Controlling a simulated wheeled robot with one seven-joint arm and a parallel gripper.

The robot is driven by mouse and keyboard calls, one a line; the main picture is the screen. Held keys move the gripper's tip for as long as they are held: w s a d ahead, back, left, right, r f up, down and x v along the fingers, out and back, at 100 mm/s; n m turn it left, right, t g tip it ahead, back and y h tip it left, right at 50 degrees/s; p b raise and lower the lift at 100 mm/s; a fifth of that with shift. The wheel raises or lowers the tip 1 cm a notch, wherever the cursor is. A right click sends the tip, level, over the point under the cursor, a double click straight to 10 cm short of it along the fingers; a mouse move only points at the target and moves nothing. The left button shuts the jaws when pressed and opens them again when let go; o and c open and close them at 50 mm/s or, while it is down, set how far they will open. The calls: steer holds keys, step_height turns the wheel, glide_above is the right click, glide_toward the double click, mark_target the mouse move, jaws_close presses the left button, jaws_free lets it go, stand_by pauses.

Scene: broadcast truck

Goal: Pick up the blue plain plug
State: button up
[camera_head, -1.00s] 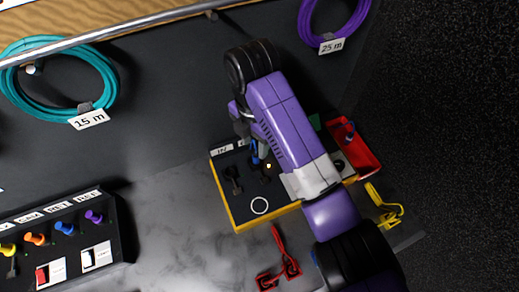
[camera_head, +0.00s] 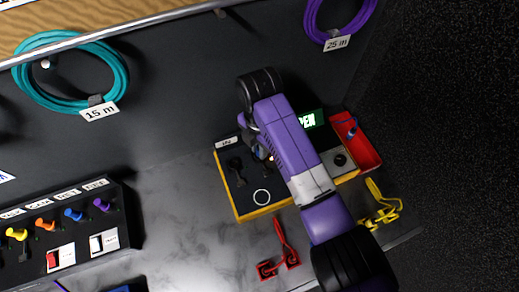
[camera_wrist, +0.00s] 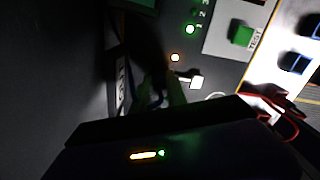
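A small blue plug (camera_head: 351,132) with a thin cable lies in the red tray (camera_head: 370,155) at the right end of the yellow-edged tester box. Another blue plug (camera_head: 74,215) stands in the dark labelled panel at the left; I cannot tell which one is plain. My gripper (camera_head: 262,152) is over the left-middle part of the tester box, left of the red tray. My purple arm covers much of it.
The tester box (camera_head: 241,210) has a white ring and dark sockets on it. A red lead (camera_head: 280,245) and a yellow clip (camera_head: 382,205) lie in front of it. Grey counter is clear between panel and box.

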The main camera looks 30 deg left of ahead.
jaws_close()
step_height(320, 180, up, 10)
steer(key=shift+r, duration=0.1)
steer(key=w+d+r+b, duration=0.2)
steer(key=w+d, duration=0.4)
steer(key=d, duration=0.3)
steer(key=w+d+r+b, duration=0.15)
steer(key=w+d, duration=0.35)
steer(key=d, duration=0.5)
steer(key=w+d+r+b, duration=0.1)
steer(key=w+d+b, duration=0.2)
steer(key=w+d, duration=0.45)
steer(key=f, duration=0.6)
steer(key=s+d+f, duration=0.1)
steer(key=f, duration=1.3)
steer(key=shift+s+d, duration=0.15)
steer(key=shift+d, duration=0.15)
steer(key=shift+b, duration=0.35)
